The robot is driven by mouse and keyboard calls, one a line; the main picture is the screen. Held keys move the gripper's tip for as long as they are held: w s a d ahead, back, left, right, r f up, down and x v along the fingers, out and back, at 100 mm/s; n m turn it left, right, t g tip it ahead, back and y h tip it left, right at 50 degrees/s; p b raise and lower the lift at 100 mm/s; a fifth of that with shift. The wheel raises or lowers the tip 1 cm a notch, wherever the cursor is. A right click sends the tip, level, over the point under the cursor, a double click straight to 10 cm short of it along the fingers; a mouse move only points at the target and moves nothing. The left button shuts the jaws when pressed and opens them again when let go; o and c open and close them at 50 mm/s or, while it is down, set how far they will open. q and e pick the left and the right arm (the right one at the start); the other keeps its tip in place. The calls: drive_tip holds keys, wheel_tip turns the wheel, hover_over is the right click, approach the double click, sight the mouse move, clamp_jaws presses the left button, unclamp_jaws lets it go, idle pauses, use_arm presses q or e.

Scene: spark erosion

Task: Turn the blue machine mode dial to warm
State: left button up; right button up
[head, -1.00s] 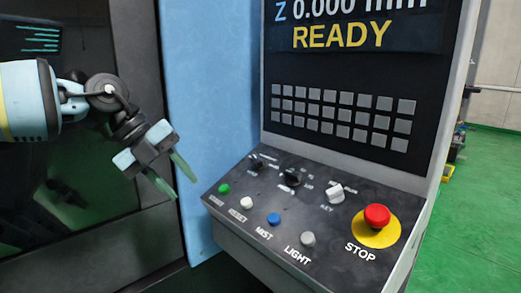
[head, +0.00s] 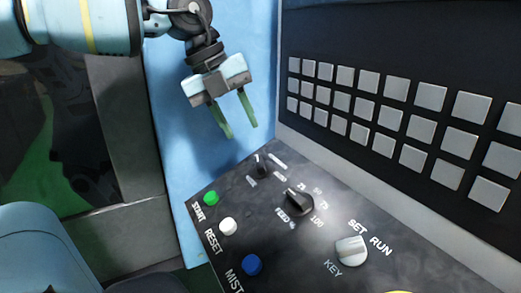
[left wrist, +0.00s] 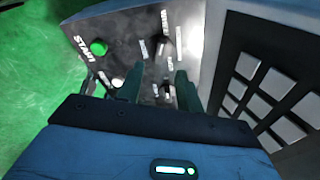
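The mode dial (head: 262,164), a small black knob with a pointer, sits on the sloped dark control panel (head: 330,215) near its back left edge. White labels surround it, too small and blurred to read, so I cannot tell its setting. My left gripper (head: 241,130) is open and empty, its two green fingers pointing down, above and to the left of the dial and apart from it. In the left wrist view the dial (left wrist: 166,47) shows beyond the fingertips (left wrist: 157,75). My right gripper is not in view.
The black feed dial (head: 299,202) and the silver key switch (head: 351,251) lie to the right. Green start (head: 211,198), white reset (head: 228,226) and blue mist (head: 251,264) buttons line the front edge. A grey keypad (head: 400,110) rises behind.

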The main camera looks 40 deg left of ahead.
sight(258, 159)
use_arm(q)
drive_tip(key=shift+x, duration=4)
drive_tip(key=shift+w, duration=0.1)
clamp_jaws()
